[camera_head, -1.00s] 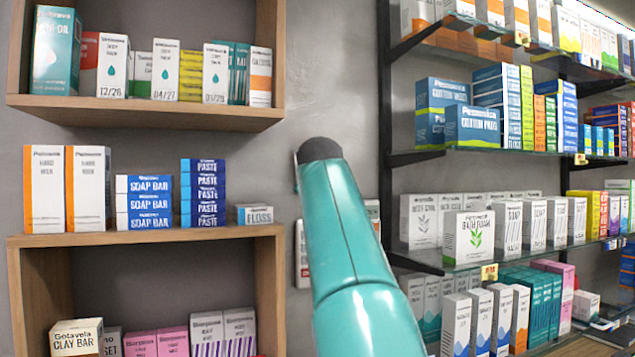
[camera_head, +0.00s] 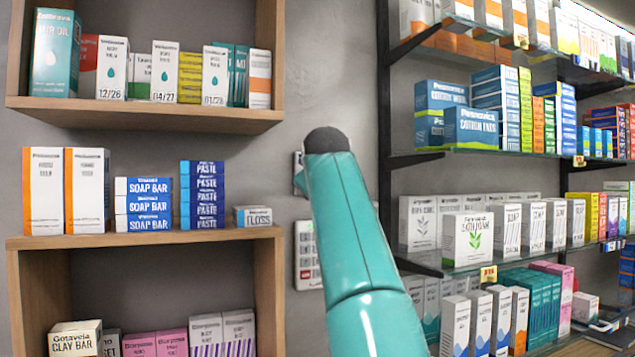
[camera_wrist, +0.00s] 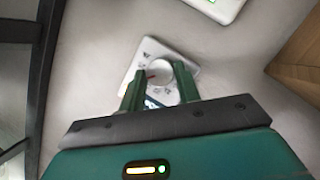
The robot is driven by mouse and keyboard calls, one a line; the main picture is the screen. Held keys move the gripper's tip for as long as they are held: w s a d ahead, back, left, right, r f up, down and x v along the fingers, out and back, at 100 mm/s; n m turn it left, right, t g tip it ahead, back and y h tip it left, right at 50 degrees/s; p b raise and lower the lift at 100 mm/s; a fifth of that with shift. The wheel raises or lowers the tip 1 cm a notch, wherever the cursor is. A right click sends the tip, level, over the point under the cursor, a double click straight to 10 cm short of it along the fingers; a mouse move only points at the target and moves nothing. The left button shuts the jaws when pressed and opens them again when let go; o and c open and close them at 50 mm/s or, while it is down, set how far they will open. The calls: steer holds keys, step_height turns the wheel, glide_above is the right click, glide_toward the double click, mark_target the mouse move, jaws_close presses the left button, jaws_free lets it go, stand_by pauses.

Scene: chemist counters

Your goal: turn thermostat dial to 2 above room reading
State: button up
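My gripper (camera_wrist: 159,70) is open, with one green finger at each side of the dial. I cannot tell whether the fingers touch it. In the head view my teal arm hides most of a white wall plate (camera_head: 298,165). Below it is a white panel (camera_head: 307,255) with dark and red print, unreadable here.
Another white device (camera_wrist: 218,6) with a green light is at the wrist view's top. Wooden shelves (camera_head: 140,240) with boxes stand left of my arm. Glass shelves (camera_head: 480,262) on a black frame, full of cartons, stand right. Bare wall lies between them.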

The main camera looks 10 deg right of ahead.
steer(key=o, duration=0.4)
steer(key=shift+d, duration=0.3)
steer(key=shift+o, duration=0.2)
steer(key=v, duration=1.3)
steer(key=shift+s+a, duration=0.3)
steer(key=shift+s, duration=0.05)
steer(key=s+d+f+m+g+y, duration=0.15)
steer(key=s+f, duration=0.25)
steer(key=f, duration=0.5)
steer(key=s+d+f+m+g, duration=0.2)
steer(key=s+d+f, duration=0.15)
steer(key=f, duration=0.45)
steer(key=s+a+f+m+g, duration=0.1)
steer(key=s+f+g, duration=0.1)
steer(key=s+f, duration=0.5)
steer(key=s+a+f+m+g, duration=0.1)
steer(key=s+f, duration=0.6)
steer(key=f, duration=0.7)
steer(key=s+f+m+g, duration=0.1)
steer(key=s+f+g, duration=0.2)
steer(key=s+f, duration=0.5)
step_height(320, 180, down, 3)
steer(key=shift+a+m, duration=0.35)
steer(key=shift+a, duration=0.05)
